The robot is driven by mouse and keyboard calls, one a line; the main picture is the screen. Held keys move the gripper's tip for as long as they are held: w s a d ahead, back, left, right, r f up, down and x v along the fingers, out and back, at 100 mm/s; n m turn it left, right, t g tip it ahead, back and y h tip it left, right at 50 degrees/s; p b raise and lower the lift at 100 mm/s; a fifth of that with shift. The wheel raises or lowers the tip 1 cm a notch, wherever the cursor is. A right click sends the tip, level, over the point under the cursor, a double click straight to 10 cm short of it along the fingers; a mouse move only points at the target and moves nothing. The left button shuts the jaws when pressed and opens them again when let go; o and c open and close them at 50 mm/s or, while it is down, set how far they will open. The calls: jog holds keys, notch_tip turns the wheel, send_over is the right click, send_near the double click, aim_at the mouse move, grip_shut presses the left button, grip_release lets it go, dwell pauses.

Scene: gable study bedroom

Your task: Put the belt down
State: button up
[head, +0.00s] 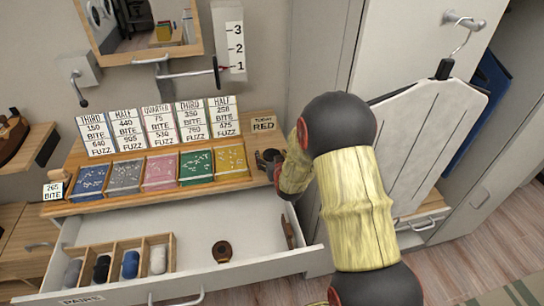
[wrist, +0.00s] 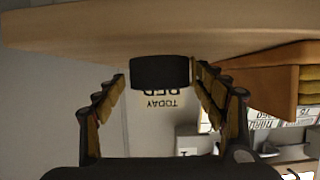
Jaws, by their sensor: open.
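My gripper (wrist: 160,85) is open, its fingers on either side of a dark rolled thing (wrist: 160,72), which looks like the belt. It sits against the wooden top (wrist: 160,28); a small gap or light contact with the fingers cannot be told. In the head view my gripper (head: 268,163) is low at the right end of the wooden top (head: 240,184), beside the TODAY RED card (head: 263,124). The belt is mostly hidden there by the gripper.
Below is an open drawer (head: 190,292) with a divided box (head: 120,246) of rolled socks, a brown coil (head: 222,251) and a brown strip (head: 288,232). Colored trays (head: 160,171) and price cards (head: 160,124) stand left of my gripper.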

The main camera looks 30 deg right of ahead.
jog(key=shift+r, duration=0.1)
jog(key=shift+s+r, duration=0.2)
jog(key=p+v, duration=0.3)
jog(key=v, duration=0.8)
jog(key=s+a+r+n+g+y, duration=0.1)
jog(key=s+a+r+g, duration=0.1)
jog(key=s+a+r, duration=0.4)
jog(key=s+a+r+n+g+y, duration=0.15)
jog(key=a+r, duration=0.25)
jog(key=r, duration=0.4)
jog(key=s+a+r+g, duration=0.2)
jog(key=s+a+r, duration=0.1)
jog(key=s, duration=0.7)
jog(key=s+a+r+g+y, duration=0.1)
jog(key=s+a+r+g, duration=0.1)
jog(key=s, duration=0.8)
jog(key=shift+s+a+r+n, duration=0.4)
jog(key=shift+a+r, duration=0.2)
jog(key=shift+a, duration=0.25)
jog(key=shift+c, duration=0.6)
